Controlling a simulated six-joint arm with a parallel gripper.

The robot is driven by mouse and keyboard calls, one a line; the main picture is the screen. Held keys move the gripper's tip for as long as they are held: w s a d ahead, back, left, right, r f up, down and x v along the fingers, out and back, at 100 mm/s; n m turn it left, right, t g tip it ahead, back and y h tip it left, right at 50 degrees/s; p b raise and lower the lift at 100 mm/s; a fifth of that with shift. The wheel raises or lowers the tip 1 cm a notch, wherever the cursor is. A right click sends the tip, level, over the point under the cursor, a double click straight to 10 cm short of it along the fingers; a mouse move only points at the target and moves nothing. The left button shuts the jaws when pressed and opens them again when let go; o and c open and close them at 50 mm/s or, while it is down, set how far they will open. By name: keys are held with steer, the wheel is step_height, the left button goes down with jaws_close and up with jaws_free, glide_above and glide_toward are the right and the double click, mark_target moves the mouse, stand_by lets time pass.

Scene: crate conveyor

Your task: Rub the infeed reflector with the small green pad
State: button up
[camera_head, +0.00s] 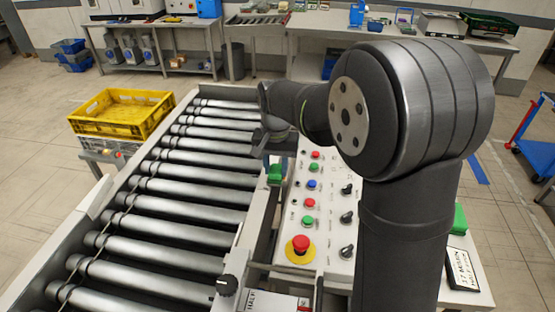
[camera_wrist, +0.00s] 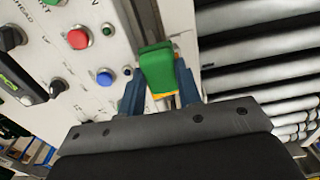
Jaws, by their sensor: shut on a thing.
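My gripper (camera_wrist: 158,84) is shut on a small green pad (camera_wrist: 157,64), with one blue finger on each side of it. A yellow-orange layer shows under the pad's green top. In the head view the green pad (camera_head: 275,174) hangs below my gripper (camera_head: 270,158), between the roller conveyor's right rail and the button panel. I cannot make out the infeed reflector in either view; the pad and my arm hide part of that rail. I cannot tell whether the pad touches anything.
The control panel (camera_head: 325,190) has several buttons, knobs and a red emergency stop (camera_head: 300,246) close by. The conveyor rollers (camera_head: 190,186) are empty. A yellow crate (camera_head: 122,112) stands left of the conveyor. Another green item (camera_head: 459,218) is partly behind my arm.

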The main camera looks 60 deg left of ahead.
steer(key=shift+w+a+r, duration=0.1)
steer(key=shift+w+a, duration=2.05)
step_height(320, 180, up, 8)
steer(key=shift+d, duration=0.1)
